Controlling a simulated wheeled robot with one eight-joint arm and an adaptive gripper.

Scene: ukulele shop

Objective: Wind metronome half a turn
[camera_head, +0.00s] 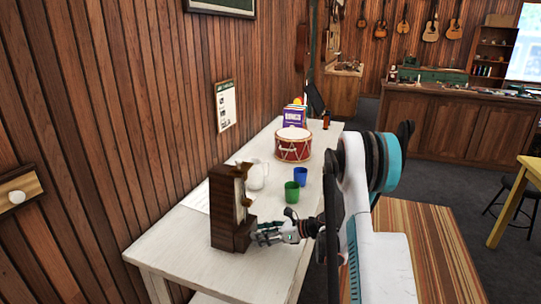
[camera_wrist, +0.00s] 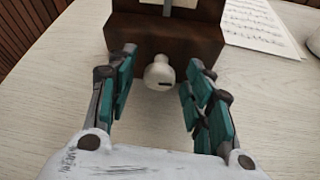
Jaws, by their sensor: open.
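The metronome (camera_head: 228,210) is a dark brown wooden case standing upright on the near part of the white table. Its lower body (camera_wrist: 165,42) fills the top of the wrist view. A cream winding knob (camera_wrist: 159,74) with a dark slot sticks out from the face toward me. My gripper (camera_wrist: 162,75) is open, with one teal-padded finger on each side of the knob and gaps between pads and knob. In the head view my gripper (camera_head: 268,236) is beside the metronome's base, on its right; the knob is hidden there.
The white table (camera_head: 183,246) also holds a green cup (camera_head: 292,192), a blue cup (camera_head: 300,176), a white pitcher (camera_head: 255,175) and a red drum (camera_head: 293,145). Sheet music (camera_wrist: 262,27) lies beside the metronome. A striped surface (camera_head: 440,255) is at the right.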

